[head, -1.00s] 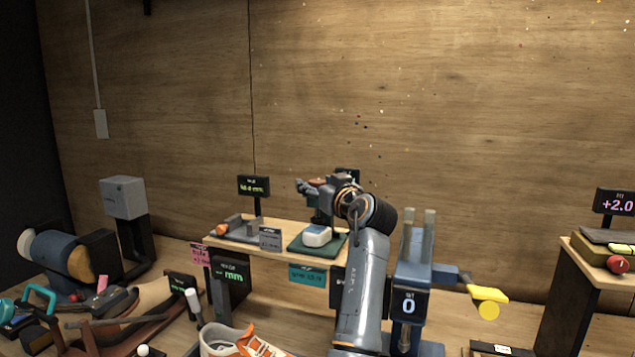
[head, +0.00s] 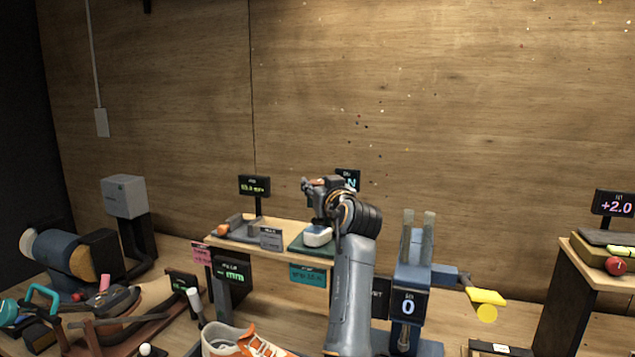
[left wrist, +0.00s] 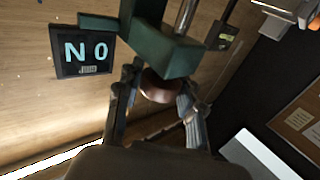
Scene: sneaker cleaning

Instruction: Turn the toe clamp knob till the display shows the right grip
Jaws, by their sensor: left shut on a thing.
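The toe clamp knob (left wrist: 158,88) is a round brown-copper knob under a dark green clamp body (left wrist: 160,48) in the left wrist view. My left gripper (left wrist: 157,102) has its fingers on either side of the knob and is shut on it. In the head view the left gripper (head: 318,186) is at the green stand on the raised shelf, and its wrist hides much of the clamp. A black display (left wrist: 83,50) beside the clamp reads "N 0" in cyan; in the head view it is partly hidden. My right gripper is not in view.
A white block (head: 318,236) sits on a green base below the gripper. An orange and white sneaker (head: 245,341) is at the front. A blue post fixture (head: 412,270) with a "0" display stands right of my arm. A side stand (head: 588,256) is at the right.

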